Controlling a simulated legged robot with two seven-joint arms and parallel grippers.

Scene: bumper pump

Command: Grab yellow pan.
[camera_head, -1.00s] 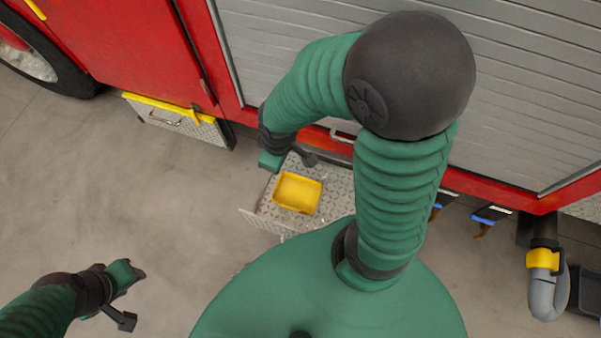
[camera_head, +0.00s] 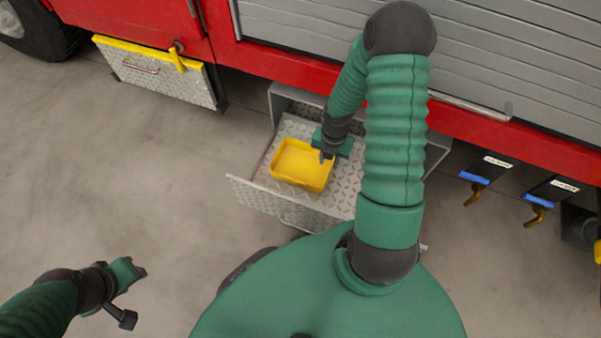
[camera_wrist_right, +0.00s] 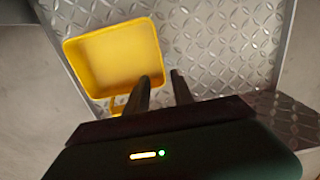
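The yellow pan (camera_head: 301,164) is a shallow open tray. It lies on the diamond-plate floor of a pulled-out drawer (camera_head: 262,199) under the truck. In the right wrist view the pan (camera_wrist_right: 112,57) fills the upper left, with a yellow piece at its lower edge. My right gripper (camera_head: 326,157) is at the pan's right edge. My left gripper (camera_head: 131,293) is open and empty above the floor at lower left.
The red truck side (camera_head: 270,62) with a grey shutter (camera_head: 320,30) stands behind the drawer. A closed yellow-topped box (camera_head: 157,76) is at left. The concrete floor at left is clear.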

